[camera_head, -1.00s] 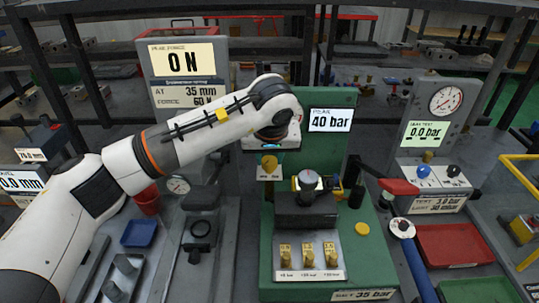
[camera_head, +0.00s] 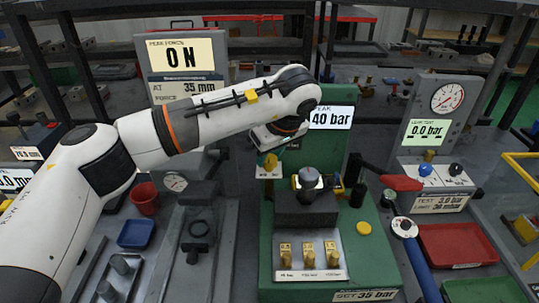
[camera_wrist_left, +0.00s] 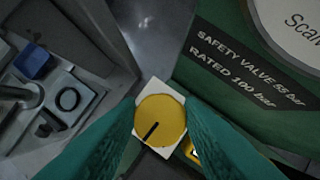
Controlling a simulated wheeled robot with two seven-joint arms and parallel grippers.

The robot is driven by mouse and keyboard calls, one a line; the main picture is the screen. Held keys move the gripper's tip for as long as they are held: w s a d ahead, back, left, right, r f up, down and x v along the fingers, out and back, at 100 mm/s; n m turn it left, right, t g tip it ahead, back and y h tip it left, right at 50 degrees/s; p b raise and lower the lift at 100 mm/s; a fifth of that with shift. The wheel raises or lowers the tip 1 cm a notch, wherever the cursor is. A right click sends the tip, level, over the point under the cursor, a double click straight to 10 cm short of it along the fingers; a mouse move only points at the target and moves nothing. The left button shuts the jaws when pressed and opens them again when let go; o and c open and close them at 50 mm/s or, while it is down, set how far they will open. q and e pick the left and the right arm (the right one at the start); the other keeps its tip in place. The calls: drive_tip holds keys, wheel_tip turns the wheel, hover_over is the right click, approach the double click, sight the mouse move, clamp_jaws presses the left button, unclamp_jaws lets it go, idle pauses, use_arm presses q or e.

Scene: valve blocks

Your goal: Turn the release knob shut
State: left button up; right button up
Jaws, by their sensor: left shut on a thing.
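The release knob (camera_wrist_left: 160,120) is a round yellow knob with a black pointer line on a pale square plate. In the left wrist view its line slants down to the left. In the head view the knob (camera_head: 270,162) sits at the left of the green test stand (camera_head: 340,240), above a small white label. My left gripper (camera_wrist_left: 160,125) is shut on it, one teal finger on each side. In the head view the gripper (camera_head: 268,152) is partly hidden by my wrist. My right gripper is not in view.
A pressure display (camera_head: 331,118) reads 40 bar behind my wrist. A valve block with a grey round top (camera_head: 310,180) stands right of the knob, and a red-handled lever (camera_head: 402,183) further right.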

use_arm(q)
drive_tip(key=n+g+y, duration=0.1)
drive_tip(key=n, duration=0.2)
drive_tip(key=shift+w+r+n, duration=0.1)
drive_tip(key=shift+n, duration=0.2)
drive_tip(key=shift+n+g+y+p, duration=0.3)
drive_tip(key=shift+n+g+p, duration=0.35)
drive_tip(key=shift+n, duration=1.25)
drive_tip(key=o, duration=1)
drive_tip(key=shift+c, duration=0.2)
drive_tip(key=v, duration=1.1)
drive_tip(key=shift+d+r, duration=0.2)
drive_tip(key=shift+r, duration=0.2)
drive_tip(key=shift+w, duration=0.1)
